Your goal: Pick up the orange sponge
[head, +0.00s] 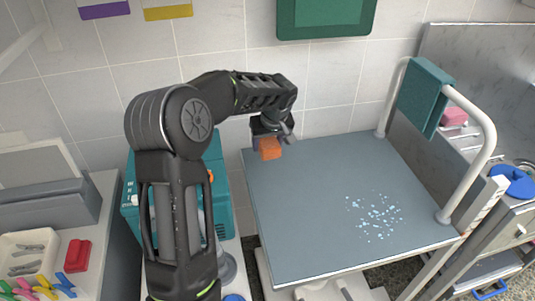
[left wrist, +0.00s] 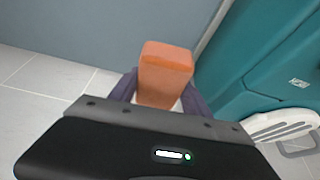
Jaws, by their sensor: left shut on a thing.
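The orange sponge (head: 270,149) is a small block at the far left corner of the grey table (head: 330,215) in the head view. It also shows in the left wrist view (left wrist: 165,72), between the two dark fingers. My left gripper (head: 268,138) is shut on the sponge. My right gripper is not in view.
Pale blue specks (head: 375,215) lie on the table. A teal towel (head: 425,95) hangs on the white rail (head: 486,130) at the right. The table's middle is clear.

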